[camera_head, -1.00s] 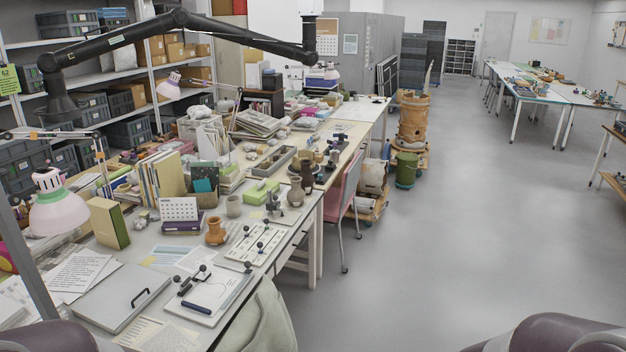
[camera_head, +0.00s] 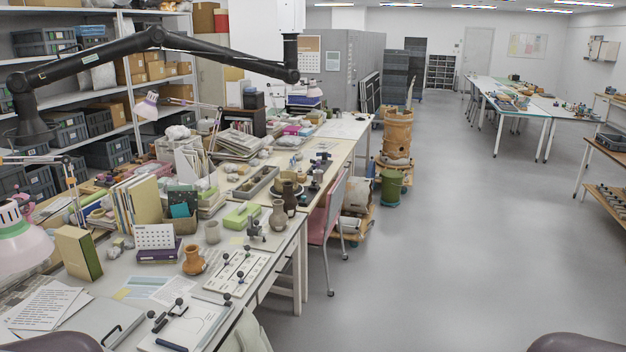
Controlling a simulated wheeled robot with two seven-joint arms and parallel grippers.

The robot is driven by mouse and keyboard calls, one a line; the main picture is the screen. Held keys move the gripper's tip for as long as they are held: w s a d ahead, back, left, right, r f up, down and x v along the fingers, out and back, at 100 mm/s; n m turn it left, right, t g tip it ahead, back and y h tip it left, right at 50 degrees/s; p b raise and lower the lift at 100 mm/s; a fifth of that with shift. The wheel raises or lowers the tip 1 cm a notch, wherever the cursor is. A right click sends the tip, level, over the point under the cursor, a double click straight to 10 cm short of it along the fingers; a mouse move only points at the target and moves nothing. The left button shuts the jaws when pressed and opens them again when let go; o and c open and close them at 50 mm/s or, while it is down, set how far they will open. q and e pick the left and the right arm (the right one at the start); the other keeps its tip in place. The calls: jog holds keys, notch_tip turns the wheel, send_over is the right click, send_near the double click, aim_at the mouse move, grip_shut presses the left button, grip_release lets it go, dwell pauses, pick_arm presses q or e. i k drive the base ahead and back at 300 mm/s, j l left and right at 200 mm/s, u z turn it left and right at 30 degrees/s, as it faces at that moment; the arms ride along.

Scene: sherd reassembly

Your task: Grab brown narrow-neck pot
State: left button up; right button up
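Several small pots stand on the near end of the long left-hand table (camera_head: 120,281). A dark brown pot with a narrow neck (camera_head: 289,199) stands upright near the table's right edge. A grey-brown narrow-necked pot (camera_head: 278,217) stands just in front of it, slightly left. An orange-brown pot (camera_head: 194,263) stands closer, beside a white board with black knobs. I cannot tell for sure which one the task names. Neither gripper shows; only rounded dark parts of my own body show at the bottom corners.
A pink chair (camera_head: 328,216) stands against the table's right side. A green bin (camera_head: 391,188) and large orange-brown vessel (camera_head: 397,134) stand beyond it. A black jointed arm (camera_head: 150,40) spans above the table. The grey floor (camera_head: 440,260) to the right is open.

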aim_at(291, 206)
jog(key=i+z, duration=0.2)
jog(key=i, duration=2.7)
